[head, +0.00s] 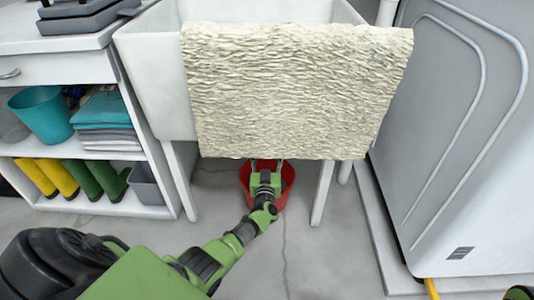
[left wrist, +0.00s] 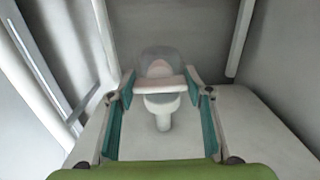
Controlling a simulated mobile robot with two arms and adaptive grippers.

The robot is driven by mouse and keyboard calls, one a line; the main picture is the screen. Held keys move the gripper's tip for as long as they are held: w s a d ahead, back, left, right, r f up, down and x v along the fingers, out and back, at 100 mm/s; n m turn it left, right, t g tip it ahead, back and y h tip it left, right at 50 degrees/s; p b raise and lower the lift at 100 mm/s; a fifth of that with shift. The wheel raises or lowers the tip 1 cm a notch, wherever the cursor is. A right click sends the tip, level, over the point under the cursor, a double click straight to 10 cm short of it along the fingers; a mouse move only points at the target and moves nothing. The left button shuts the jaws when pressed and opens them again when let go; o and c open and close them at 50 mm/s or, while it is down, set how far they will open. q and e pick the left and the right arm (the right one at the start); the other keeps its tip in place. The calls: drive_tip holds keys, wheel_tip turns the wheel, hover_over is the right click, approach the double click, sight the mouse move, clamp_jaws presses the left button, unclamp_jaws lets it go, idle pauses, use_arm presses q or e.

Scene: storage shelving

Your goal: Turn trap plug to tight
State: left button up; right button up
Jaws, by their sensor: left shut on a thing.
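My left gripper (head: 266,166) reaches in under the white sink (head: 150,100), above a red bucket (head: 288,190) on the floor. In the left wrist view the left gripper (left wrist: 161,84) has its fingertips on both ends of a pale bar-shaped piece, which looks like the trap plug (left wrist: 158,84). A pale rounded body shows behind the bar, and a white pipe-like part (left wrist: 164,114) shows below it. In the head view the plug and trap are hidden by the hanging cloth and sink. My right gripper is not in view.
A cream textured cloth (head: 295,90) hangs over the sink front. Sink legs (head: 322,192) stand either side of my arm. A shelf with green boots (head: 105,178) and a teal bucket (head: 42,114) is left. A large grey appliance (head: 450,130) is right. Open floor lies in front.

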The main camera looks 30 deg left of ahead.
use_arm(q)
drive_tip(key=shift+f+m, duration=0.1)
drive_tip(key=shift+m, duration=0.2)
drive_tip(key=o, duration=1.1)
drive_tip(key=v, duration=1.2)
drive_tip(key=shift+d, duration=0.1)
